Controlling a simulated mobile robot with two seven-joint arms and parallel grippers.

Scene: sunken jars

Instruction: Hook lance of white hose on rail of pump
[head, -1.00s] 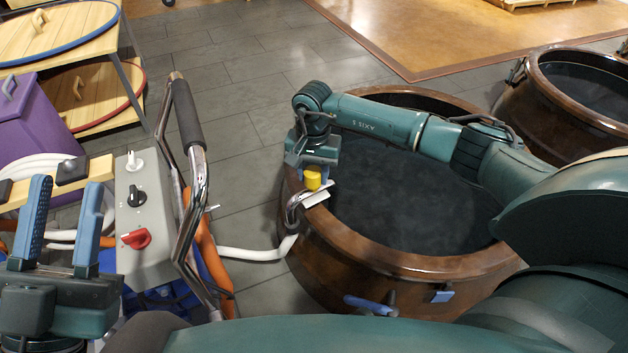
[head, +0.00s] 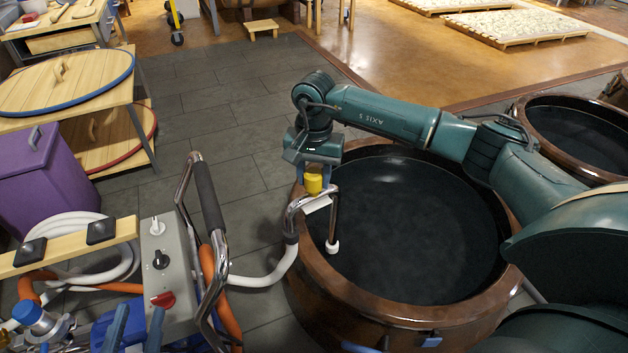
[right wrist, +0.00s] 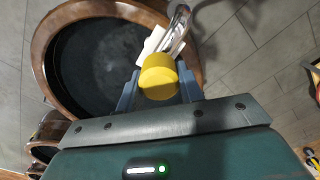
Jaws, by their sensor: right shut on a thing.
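The lance (head: 334,222) is a bent chrome tube with a yellow grip (head: 313,184), a white tag and a white tip. Its white hose (head: 262,281) runs left towards the pump. My right gripper (head: 314,172) is shut on the yellow grip and holds the lance over the near-left rim of a jar, tip hanging down inside the rim. The right wrist view shows the yellow grip (right wrist: 158,77) between the fingers. The pump (head: 168,262) has a grey switch box and a bent chrome rail (head: 222,262) with a dark sleeve.
The brown jar (head: 330,288) holds dark liquid; another jar (head: 530,120) stands at the right. A purple bin (head: 40,180) and a shelf with wooden lids (head: 70,80) stand at the left. Orange hose (head: 228,315) hangs beside the rail. Tiled floor (head: 250,170) is clear behind.

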